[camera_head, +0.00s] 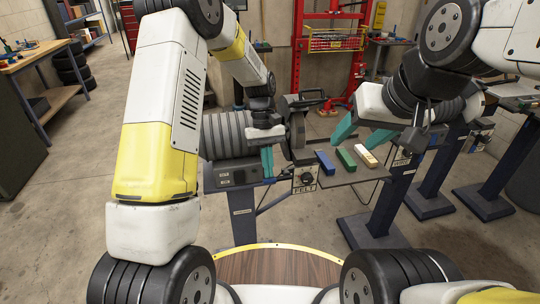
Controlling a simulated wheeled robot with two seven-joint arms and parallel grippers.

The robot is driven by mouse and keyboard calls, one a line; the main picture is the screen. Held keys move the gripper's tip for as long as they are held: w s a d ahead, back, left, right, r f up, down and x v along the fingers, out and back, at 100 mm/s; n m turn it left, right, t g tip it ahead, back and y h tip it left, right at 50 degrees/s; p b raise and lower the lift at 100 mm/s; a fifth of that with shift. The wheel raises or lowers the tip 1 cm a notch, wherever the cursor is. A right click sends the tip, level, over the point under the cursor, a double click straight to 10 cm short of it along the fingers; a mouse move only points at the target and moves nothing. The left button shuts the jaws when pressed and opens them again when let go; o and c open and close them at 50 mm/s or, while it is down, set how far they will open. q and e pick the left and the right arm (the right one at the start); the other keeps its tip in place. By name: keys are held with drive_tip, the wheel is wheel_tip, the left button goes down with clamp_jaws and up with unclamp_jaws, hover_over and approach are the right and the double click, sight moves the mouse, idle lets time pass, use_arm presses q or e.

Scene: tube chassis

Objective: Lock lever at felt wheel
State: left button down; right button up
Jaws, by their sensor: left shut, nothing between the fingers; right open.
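A bench grinder or buffer with a large grey ribbed motor body (222,136) stands on a pedestal ahead of me. A dark wheel housing (297,124) is at its right end, and a black handle-like part (316,95) sticks out at its top. A label reading FELT with a round black dial (305,179) is below the housing. I cannot tell which part is the lock lever. My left gripper (267,160) is shut and empty, pointing down in front of the motor. My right gripper (356,142) is open, right of the housing, above the tray.
A tray (352,174) right of the wheel holds a blue bar (325,162), a green bar (346,158) and a yellow-and-white bar (366,156). More pedestals (430,190) stand at right. A red press frame (298,50) is behind. The floor at left is clear.

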sight(266, 181)
use_arm(q)
drive_tip(key=shift+s+a+f+m+t+h, duration=0.1)
drive_tip(key=shift+a+f+m+t+h, duration=0.1)
drive_tip(key=shift+f+h, duration=0.6)
drive_tip(key=shift+w+a+f+m+t+h, duration=0.1)
drive_tip(key=shift+f+m+t+h, duration=0.1)
drive_tip(key=shift+f+h, duration=0.55)
drive_tip(key=shift+s+a+f+m+t+h, duration=0.1)
drive_tip(key=shift+f+t+h, duration=0.1)
drive_tip(key=shift+f+h, duration=0.55)
drive_tip(key=shift+d+f, duration=0.2)
drive_tip(key=shift+f, duration=0.4)
drive_tip(key=shift+d+f, duration=0.15)
drive_tip(key=shift+f, duration=0.45)
